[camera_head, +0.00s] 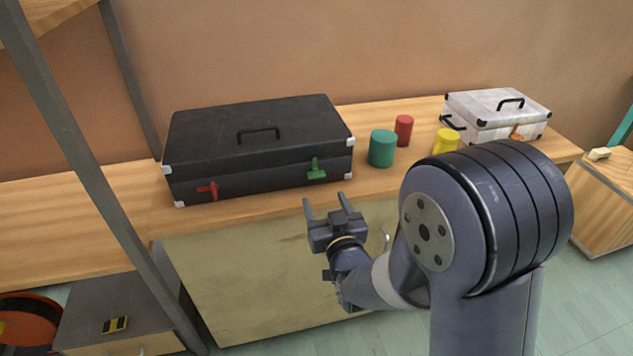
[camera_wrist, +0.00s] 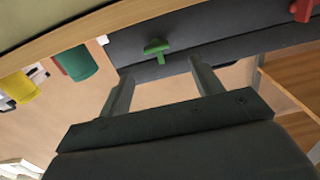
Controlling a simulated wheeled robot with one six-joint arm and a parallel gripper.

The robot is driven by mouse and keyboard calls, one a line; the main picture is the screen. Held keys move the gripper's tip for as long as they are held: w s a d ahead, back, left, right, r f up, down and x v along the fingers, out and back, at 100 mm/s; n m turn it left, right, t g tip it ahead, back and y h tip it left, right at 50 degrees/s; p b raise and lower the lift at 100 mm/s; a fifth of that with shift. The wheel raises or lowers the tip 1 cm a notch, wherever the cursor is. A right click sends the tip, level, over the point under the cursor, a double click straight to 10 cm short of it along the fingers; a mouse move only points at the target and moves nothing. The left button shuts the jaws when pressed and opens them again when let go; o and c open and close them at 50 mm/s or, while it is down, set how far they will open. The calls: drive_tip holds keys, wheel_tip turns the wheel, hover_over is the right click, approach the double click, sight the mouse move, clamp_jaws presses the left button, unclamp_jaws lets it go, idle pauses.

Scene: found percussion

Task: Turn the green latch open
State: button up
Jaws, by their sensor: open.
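The green latch (camera_head: 316,169) is on the front face of a black case (camera_head: 260,138), towards its right end. It has a T shape, with a stem upward and a wider bar below. It also shows in the wrist view (camera_wrist: 157,50), beyond my fingers. My gripper (camera_head: 328,202) is in front of the case, below and close to the green latch, apart from it. Its two fingers stand open and empty; they show in the wrist view (camera_wrist: 160,88) too. A red latch (camera_head: 209,190) is on the same face at the left.
The case stands on a wooden bench (camera_head: 370,185). To its right are a teal cylinder (camera_head: 382,148), a red cylinder (camera_head: 403,130), a yellow cylinder (camera_head: 445,141) and a white case (camera_head: 495,112). A grey metal post (camera_head: 95,170) rises at the left. The space before the latch is clear.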

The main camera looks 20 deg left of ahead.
sight(317, 177)
drive_tip(key=x, duration=0.9)
drive_tip(key=shift+w+d, duration=0.15)
drive_tip(key=shift+d, duration=0.05)
drive_tip(key=c, duration=1)
